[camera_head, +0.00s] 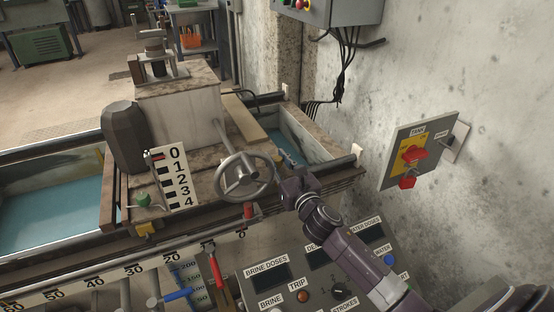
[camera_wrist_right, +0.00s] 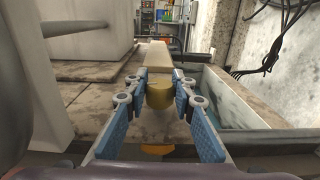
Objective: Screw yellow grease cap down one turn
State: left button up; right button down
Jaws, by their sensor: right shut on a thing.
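The yellow grease cap (camera_wrist_right: 159,95) is a short round knob in the middle of the right wrist view. The blue fingers of my right gripper (camera_wrist_right: 160,84) are closed on it from both sides. In the head view my right gripper (camera_head: 291,168) is just right of the handwheel, over the carriage's right end. The cap cannot be made out there. My left gripper is not in view.
The grey spoked handwheel (camera_head: 245,175) stands close left of my right gripper. A numbered scale plate (camera_head: 174,177) is farther left. A trough with blue liquid (camera_head: 45,205) runs below. A control panel (camera_head: 320,268) lies in front, and a concrete wall (camera_head: 425,60) rises at right.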

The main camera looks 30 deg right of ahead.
jog(key=c, duration=1.6)
grip_release()
jog(key=s, duration=1.2)
jog(key=shift+a, duration=0.45)
